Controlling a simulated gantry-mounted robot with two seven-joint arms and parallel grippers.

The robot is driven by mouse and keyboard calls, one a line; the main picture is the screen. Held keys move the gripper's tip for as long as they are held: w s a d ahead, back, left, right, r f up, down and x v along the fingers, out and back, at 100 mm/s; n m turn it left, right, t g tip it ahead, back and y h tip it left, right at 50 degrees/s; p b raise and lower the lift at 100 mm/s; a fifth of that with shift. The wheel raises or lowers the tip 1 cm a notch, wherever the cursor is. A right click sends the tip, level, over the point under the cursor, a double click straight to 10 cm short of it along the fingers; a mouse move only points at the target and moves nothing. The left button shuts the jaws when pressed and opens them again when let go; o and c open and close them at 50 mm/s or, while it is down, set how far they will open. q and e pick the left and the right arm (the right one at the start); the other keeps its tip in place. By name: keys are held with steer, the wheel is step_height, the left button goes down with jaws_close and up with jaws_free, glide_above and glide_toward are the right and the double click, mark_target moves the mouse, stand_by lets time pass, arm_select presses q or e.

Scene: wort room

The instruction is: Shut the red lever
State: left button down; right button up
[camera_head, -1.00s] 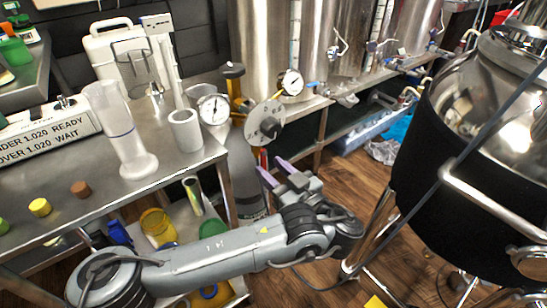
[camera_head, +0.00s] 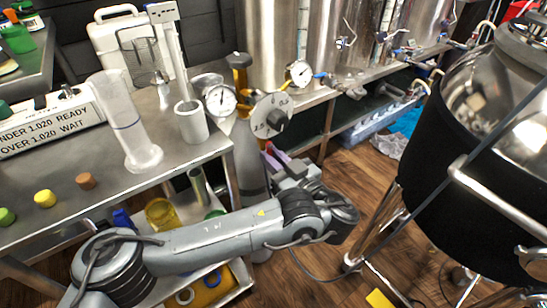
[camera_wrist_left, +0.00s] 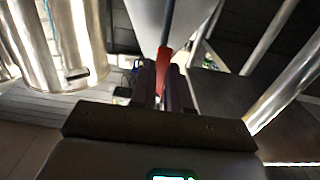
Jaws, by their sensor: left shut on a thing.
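The red lever (camera_wrist_left: 162,67) shows in the left wrist view between the two dark fingers of my left gripper (camera_wrist_left: 163,78). A dark rod (camera_wrist_left: 168,22) runs up from it. My left gripper is shut on the red lever. In the head view, my left gripper (camera_head: 276,158) has purple fingertips and reaches in beside the grey gas cylinder (camera_head: 249,165), below the round numbered dial (camera_head: 271,116). Only a small red bit of the lever shows there; the fingers hide most of it. My right gripper is in neither view.
Two pressure gauges (camera_head: 220,99) (camera_head: 299,73) sit near the dial. The steel bench (camera_head: 110,172) at left holds a clear cylinder (camera_head: 130,125), a white cup (camera_head: 191,122) and coloured caps. A large black-jacketed kettle (camera_head: 455,180) stands at right.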

arm_select(q)
steer(key=shift+w+d+n, duration=0.1)
steer(key=shift+d+n, duration=0.05)
steer(key=shift+n, duration=0.55)
steer(key=c, duration=1.1)
jaws_free()
steer(key=s+p, duration=0.1)
steer(key=p, duration=0.5)
steer(key=s+d+r+p, duration=0.1)
steer(key=p, duration=0.5)
steer(key=shift+s+d, duration=0.15)
steer(key=shift+d, duration=0.1)
steer(key=p+v, duration=0.8)
steer(key=p, duration=0.4)
steer(key=shift+f, duration=0.5)
